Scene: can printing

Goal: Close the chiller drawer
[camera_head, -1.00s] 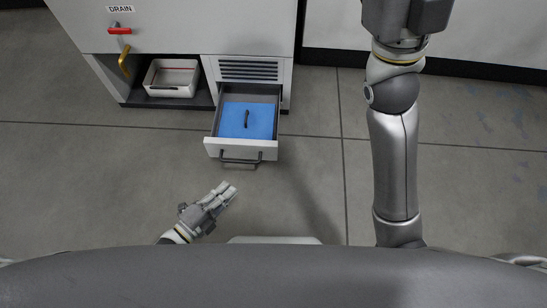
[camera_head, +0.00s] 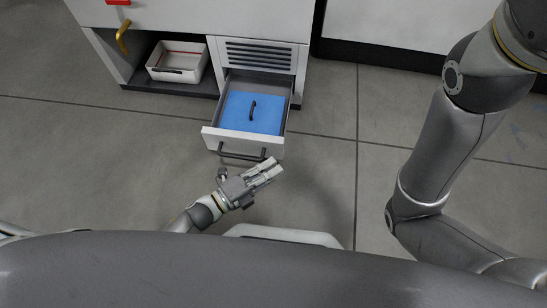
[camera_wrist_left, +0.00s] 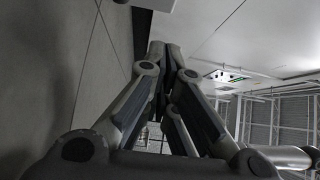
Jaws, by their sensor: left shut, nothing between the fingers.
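The chiller drawer (camera_head: 222,139) is pulled out of the white cabinet, below a vent grille. A blue lid (camera_head: 238,112) with a dark handle lies inside it. A dark bar handle (camera_head: 236,155) runs along the drawer's front. My left gripper (camera_head: 274,169) is shut and empty, just in front of the right end of the drawer front; I cannot tell whether it touches. In the left wrist view its fingers (camera_wrist_left: 168,55) come together at the tips, and the drawer cannot be made out. My right arm crosses the right side of the head view, but its gripper is out of view.
A white bin (camera_head: 177,62) sits in the open bay left of the drawer. A yellow spout (camera_head: 122,38) and a red valve handle (camera_head: 117,2) are on the cabinet above it. The grey floor (camera_head: 90,150) left of the drawer is clear.

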